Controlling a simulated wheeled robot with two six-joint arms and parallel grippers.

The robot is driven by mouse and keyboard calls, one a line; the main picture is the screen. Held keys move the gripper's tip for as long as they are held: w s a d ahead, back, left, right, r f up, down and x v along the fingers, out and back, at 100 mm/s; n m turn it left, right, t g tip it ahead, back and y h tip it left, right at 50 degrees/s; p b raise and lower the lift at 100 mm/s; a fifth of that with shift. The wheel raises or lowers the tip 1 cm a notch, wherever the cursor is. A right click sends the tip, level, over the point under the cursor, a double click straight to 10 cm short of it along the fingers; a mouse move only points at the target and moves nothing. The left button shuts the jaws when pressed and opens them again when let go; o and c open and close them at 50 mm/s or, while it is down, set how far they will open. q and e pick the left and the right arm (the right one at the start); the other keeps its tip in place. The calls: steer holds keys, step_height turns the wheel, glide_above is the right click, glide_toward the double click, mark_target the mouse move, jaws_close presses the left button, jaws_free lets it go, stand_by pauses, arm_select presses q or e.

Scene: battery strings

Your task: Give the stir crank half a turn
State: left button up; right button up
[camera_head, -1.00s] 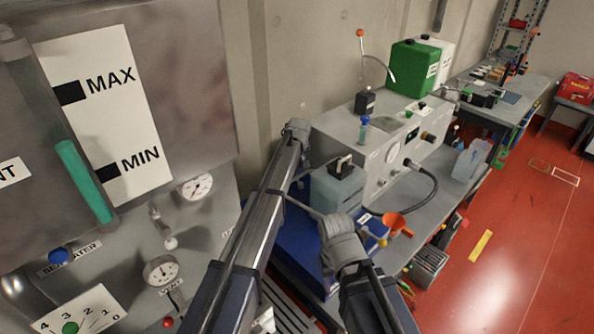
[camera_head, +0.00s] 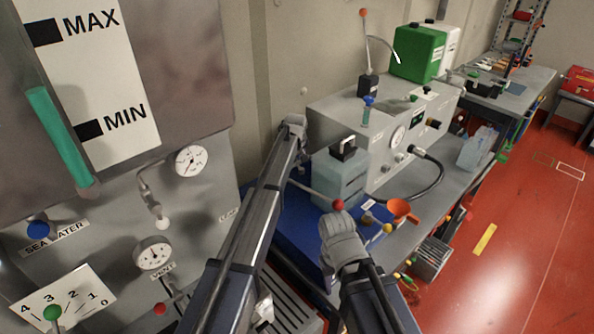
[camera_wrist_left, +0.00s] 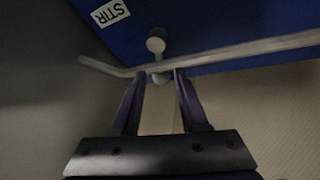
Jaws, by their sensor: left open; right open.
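In the left wrist view, a white label reading STIR (camera_wrist_left: 110,13) sits on a blue surface (camera_wrist_left: 215,18). Below it are a pale round hub (camera_wrist_left: 156,45) and a long pale rod (camera_wrist_left: 235,52) running across the picture. My left gripper (camera_wrist_left: 160,80) is open, with its two dark fingers apart below the rod. A small pale knob shows between the fingertips; I cannot tell whether they touch it. In the head view, my two arms cover the middle and hide the grippers. I cannot pick out the crank there with certainty.
A steel panel with gauges (camera_head: 191,160) and a green level tube (camera_head: 66,140) stands at left. A translucent can (camera_head: 340,176), a red ball (camera_head: 338,204) on a rod and an orange funnel (camera_head: 402,209) lie beyond my arms. Red floor (camera_head: 520,240) is open at right.

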mark_target(297, 164)
arm_select(q)
steer(key=b+x, duration=0.2)
steer(key=x, duration=0.2)
steer(key=shift+f+b, duration=0.15)
steer(key=shift+b, duration=0.25)
jaws_close()
stand_by(1.0)
